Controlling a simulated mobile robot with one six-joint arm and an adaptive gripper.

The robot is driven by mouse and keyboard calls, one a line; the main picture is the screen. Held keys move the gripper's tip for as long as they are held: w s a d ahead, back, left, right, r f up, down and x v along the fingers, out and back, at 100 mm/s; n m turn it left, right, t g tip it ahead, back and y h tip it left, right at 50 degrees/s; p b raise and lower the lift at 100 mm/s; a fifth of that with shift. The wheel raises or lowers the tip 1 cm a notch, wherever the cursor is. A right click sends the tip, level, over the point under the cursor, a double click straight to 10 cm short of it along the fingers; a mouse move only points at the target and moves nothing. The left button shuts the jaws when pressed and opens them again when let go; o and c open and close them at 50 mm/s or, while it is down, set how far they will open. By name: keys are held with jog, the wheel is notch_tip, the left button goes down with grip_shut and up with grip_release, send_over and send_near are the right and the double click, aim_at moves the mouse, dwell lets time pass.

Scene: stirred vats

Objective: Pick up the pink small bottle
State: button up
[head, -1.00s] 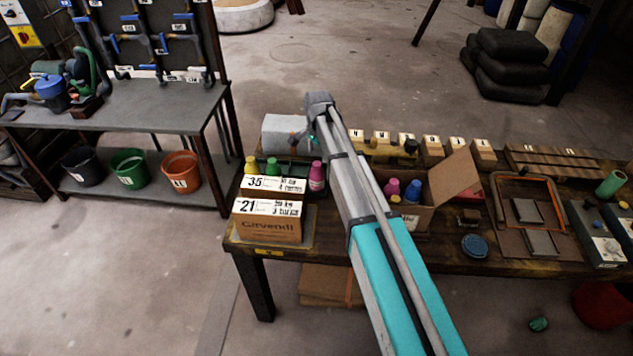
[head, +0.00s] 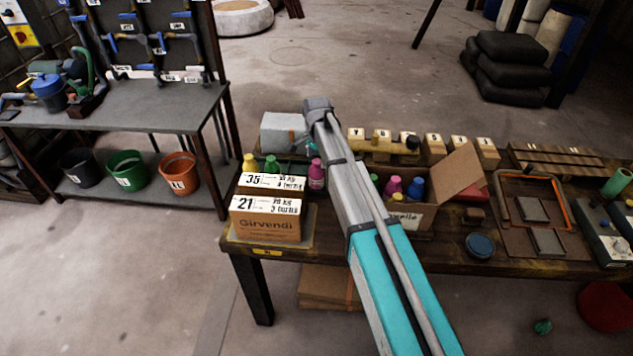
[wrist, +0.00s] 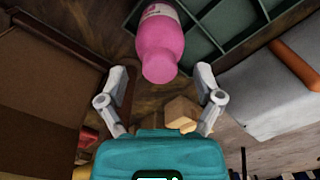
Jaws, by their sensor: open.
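A pink small bottle (head: 316,176) stands on the table beside a green divided rack, just right of the labelled cartons. In the wrist view the pink bottle (wrist: 160,45) has its neck and cap end towards me, at the far side of the jaws. My gripper (wrist: 160,76) is open and empty, one finger on each side below the bottle's cap end. In the head view my arm hides most of the gripper. A second pink bottle (head: 392,187) stands in an open cardboard box (head: 424,215), with a blue bottle (head: 415,188) beside it.
Yellow (head: 249,163) and green (head: 272,165) bottles stand in the rack. In the wrist view, the rack (wrist: 236,25) is close on the right and cardboard on the left.

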jog(key=shift+f+b, duration=0.45)
jog(key=shift+f, duration=0.3)
grip_shut()
dwell(0.4)
